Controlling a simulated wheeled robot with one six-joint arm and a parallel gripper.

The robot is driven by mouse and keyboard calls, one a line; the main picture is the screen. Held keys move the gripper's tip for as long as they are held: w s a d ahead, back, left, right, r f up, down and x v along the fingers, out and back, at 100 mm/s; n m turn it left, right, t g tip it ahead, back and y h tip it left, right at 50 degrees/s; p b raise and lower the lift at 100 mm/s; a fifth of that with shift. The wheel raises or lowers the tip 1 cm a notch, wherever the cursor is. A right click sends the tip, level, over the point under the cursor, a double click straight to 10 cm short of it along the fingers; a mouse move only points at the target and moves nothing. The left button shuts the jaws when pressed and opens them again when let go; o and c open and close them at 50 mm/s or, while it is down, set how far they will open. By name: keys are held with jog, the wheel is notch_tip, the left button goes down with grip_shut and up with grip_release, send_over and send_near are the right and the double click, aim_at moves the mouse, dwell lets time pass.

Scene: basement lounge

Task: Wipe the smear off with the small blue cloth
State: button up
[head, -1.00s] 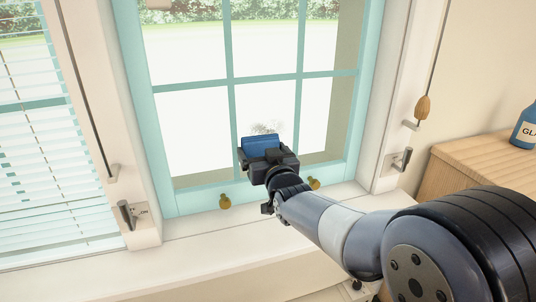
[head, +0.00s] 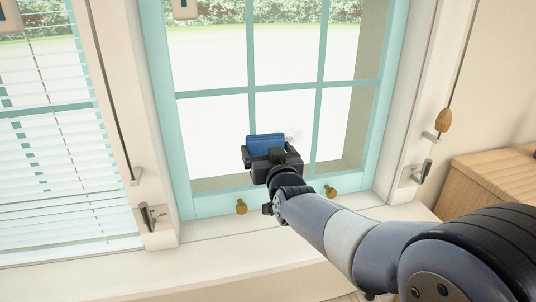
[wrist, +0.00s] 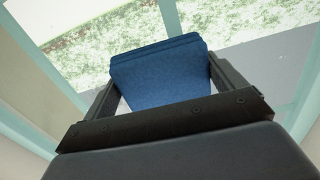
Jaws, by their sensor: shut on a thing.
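The small blue cloth (head: 265,142) is folded into a pad. My gripper (head: 268,153) is shut on it and holds it at the lower part of the teal-framed window (head: 185,150). The cloth also shows in the wrist view (wrist: 160,75), between the two fingers. The smear (head: 294,134) is a faint grey patch on the lower glass, just right of the cloth's upper edge. Part of it may be hidden behind the cloth and gripper. I cannot tell whether the cloth touches the glass.
Two brass knobs (head: 241,207) (head: 330,192) sit on the lower window frame. The white sill (head: 215,252) below is clear. A blind (head: 60,170) hangs at left. A cord with a wooden pull (head: 442,120) hangs at right, near a wooden cabinet (head: 490,170).

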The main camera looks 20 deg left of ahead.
aim_at(305, 140)
jog(key=shift+w+d+f+b, duration=0.1)
jog(key=shift+w+d+b, duration=0.2)
jog(key=shift+d+b, duration=0.25)
jog(key=shift+w+d+f+b, duration=0.1)
jog(key=shift+w+d+b, duration=0.15)
jog(key=shift+d+b, duration=0.25)
jog(key=shift+w+d+r+b, duration=0.15)
jog(key=shift+w+d+b, duration=0.25)
jog(key=shift+d, duration=0.2)
jog(key=shift+w+d+r+p, duration=0.1)
jog(key=shift+w+d+p, duration=0.6)
jog(key=shift+d, duration=0.35)
jog(key=shift+w+d+r+p, duration=0.1)
jog(key=shift+w+d+p, duration=0.55)
jog(key=shift+d, duration=0.35)
jog(key=shift+w+d+p, duration=0.25)
jog(key=shift+d+p, duration=0.15)
jog(key=shift+d, duration=0.1)
jog(key=shift+w+d+p, duration=0.25)
jog(key=shift+d+p, duration=0.1)
jog(key=shift+d, duration=0.1)
jog(key=shift+w+d+f, duration=0.1)
jog(key=shift+f, duration=0.1)
jog(key=shift+w, duration=0.1)
